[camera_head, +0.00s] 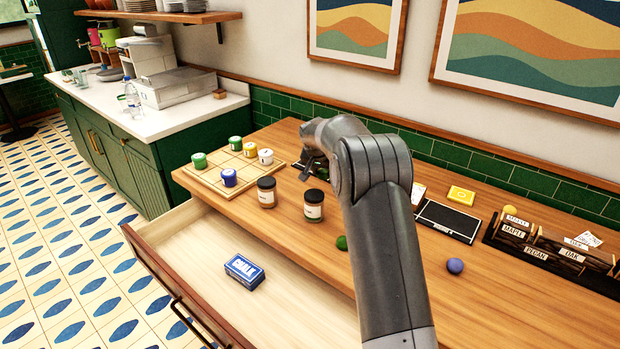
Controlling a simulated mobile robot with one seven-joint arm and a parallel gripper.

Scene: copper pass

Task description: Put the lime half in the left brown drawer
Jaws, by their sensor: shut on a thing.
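My gripper (305,168) is over the back of the wooden counter, beside the right edge of a board with small jars. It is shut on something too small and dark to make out. I cannot pick out a lime half with certainty. A small round green thing (341,242) lies on the counter, beside my forearm; I cannot tell whether it is a ball or a cut fruit. The brown drawer (170,279) under the counter's left part is pulled open. A blue chalk box (244,270) lies in it, with bare drawer floor around it.
Two dark-lidded jars (267,192) (313,206) stand near the counter's front edge. Several small pots stand on the wooden board (207,178). A black slate (447,221), a yellow card (461,195), a purple ball (455,265) and a labelled rack (545,250) are on the right.

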